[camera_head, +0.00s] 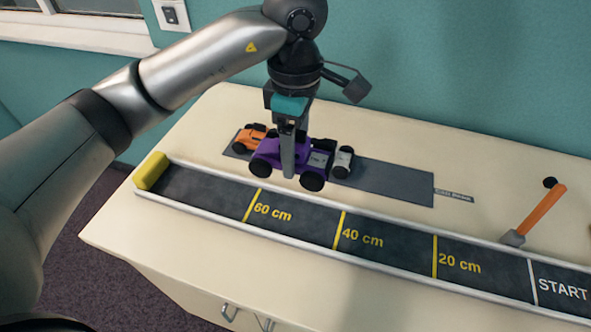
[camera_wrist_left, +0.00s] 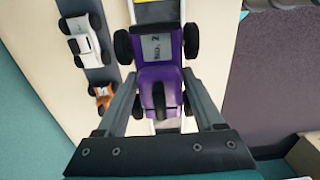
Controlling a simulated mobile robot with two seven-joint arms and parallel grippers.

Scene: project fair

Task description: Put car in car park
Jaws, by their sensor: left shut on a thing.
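My left gripper (camera_head: 289,172) is shut on a purple car (camera_head: 266,151) with black wheels and a small label marked 2. The car appears raised, and in the head view it overlaps the dark grey car park strip (camera_head: 396,185). In the left wrist view, the purple car (camera_wrist_left: 163,75) sits between the fingers of my left gripper (camera_wrist_left: 160,98), with the track (camera_wrist_left: 155,12) beneath it. An orange car (camera_head: 249,139) and a white car (camera_head: 343,160) stand on the strip; the purple car partly hides them. My right gripper is out of view.
The track (camera_head: 300,215) runs along the table front, with raised rails, distance marks and a yellow block (camera_head: 151,171) at its left end. An orange-handled hammer (camera_head: 540,212) lies at the right. The strip's right part is clear.

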